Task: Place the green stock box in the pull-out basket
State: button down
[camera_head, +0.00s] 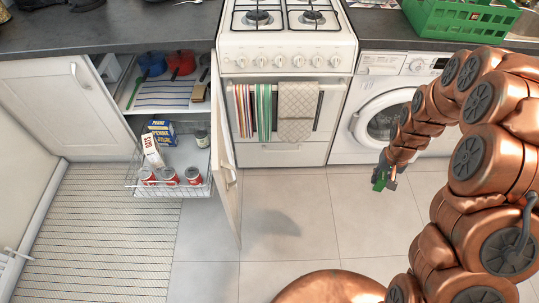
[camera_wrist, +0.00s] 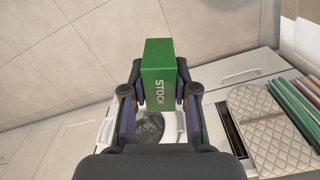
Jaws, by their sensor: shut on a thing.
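The green stock box (camera_wrist: 158,80) is between the fingers of my gripper (camera_wrist: 160,98) in the wrist view, with the word STOCK on its side. My gripper is shut on it. In the head view the small green box (camera_head: 379,183) hangs below my gripper (camera_head: 385,174), in front of the washer and above the floor. The pull-out basket (camera_head: 170,191) is a wire basket drawn out of the open cabinet at the left. It holds an oats carton (camera_head: 152,150), a blue and yellow penne box (camera_head: 160,132), several red-labelled cans (camera_head: 170,176) and a jar (camera_head: 202,139).
An open cabinet door (camera_head: 227,175) stands between the basket and the stove (camera_head: 285,45). The washer (camera_head: 385,105) is right of the stove. A green crate (camera_head: 460,18) sits on the counter. A striped rug (camera_head: 95,240) lies left; the tiled floor in the middle is clear.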

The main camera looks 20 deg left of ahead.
aim_at(185, 163)
jog(key=u, duration=0.05)
jog(key=k, duration=0.2)
jog(key=u, duration=2.9)
jog(key=i, duration=3)
jog(key=z, duration=2.2)
jog(key=i, duration=0.35)
